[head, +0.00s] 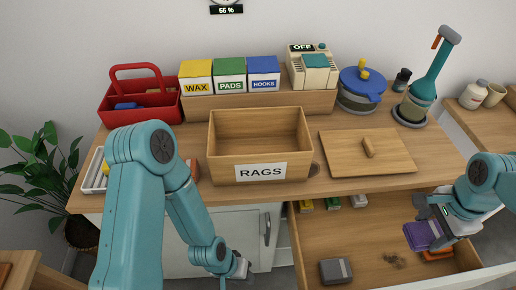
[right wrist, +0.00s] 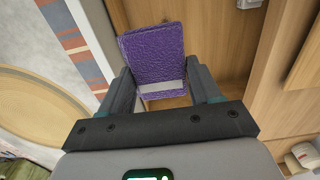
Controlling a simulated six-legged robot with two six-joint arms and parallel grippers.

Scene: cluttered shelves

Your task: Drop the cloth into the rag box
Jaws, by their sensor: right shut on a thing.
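A purple folded cloth (head: 420,236) with a pale band is in my right gripper (head: 440,228), above the right part of the open drawer. In the right wrist view the purple cloth (right wrist: 153,52) sits between the two fingers of my right gripper (right wrist: 162,88), which are shut on it. The rag box (head: 261,172), a wooden box labelled RAGS, stands open-topped on the counter, up and left of the right gripper. Its visible inside looks empty. My left gripper (head: 240,268) hangs low before the white cabinet; its fingers are too small to judge.
A wooden lid (head: 368,152) lies right of the rag box. The open drawer (head: 300,262) holds a grey item (head: 336,271), an orange item (head: 437,254) and several small packets. Behind stand a red caddy (head: 140,112), WAX, PADS and HOOKS boxes (head: 230,76), and a blue-lidded pot (head: 362,90).

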